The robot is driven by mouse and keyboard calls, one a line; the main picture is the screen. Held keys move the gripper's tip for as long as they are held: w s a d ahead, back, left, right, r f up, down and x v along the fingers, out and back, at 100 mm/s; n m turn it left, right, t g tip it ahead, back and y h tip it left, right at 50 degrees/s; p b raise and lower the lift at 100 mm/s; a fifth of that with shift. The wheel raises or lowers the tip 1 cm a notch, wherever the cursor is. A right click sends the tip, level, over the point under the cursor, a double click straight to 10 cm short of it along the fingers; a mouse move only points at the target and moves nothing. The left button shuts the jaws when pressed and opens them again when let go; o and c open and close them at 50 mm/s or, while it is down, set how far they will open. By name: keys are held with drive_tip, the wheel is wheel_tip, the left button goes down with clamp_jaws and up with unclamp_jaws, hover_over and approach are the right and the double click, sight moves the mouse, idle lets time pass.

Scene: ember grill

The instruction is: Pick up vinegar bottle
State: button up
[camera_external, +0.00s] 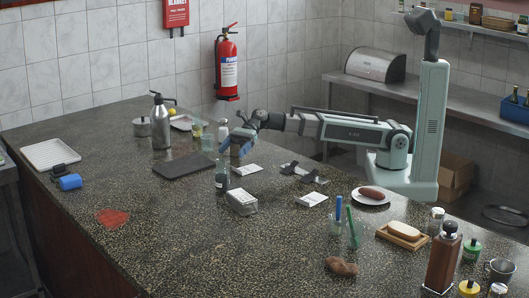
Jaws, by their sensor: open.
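A small pale bottle (223,131) stands behind my gripper.

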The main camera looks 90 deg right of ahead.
drive_tip(key=shift+s+a+f+n+g, duration=0.15)
drive_tip(key=shift+s+a+f, duration=0.3)
drive_tip(key=shift+f, duration=0.15)
drive_tip(key=shift+s+a+f+n+g, duration=0.15)
drive_tip(key=shift+s+a+f, duration=0.25)
drive_tip(key=shift+f, duration=0.15)
approach(219, 183)
drive_tip(key=x, duration=0.2)
drive_tip(key=shift+w+a+f, duration=0.1)
drive_tip(key=shift+w+a, duration=0.1)
drive_tip(key=shift+a, duration=0.05)
drive_tip(key=shift+x, duration=3.2)
drive_tip(key=shift+f, duration=0.15)
drive_tip(key=shift+d, duration=0.1)
drive_tip(key=c, duration=1.2)
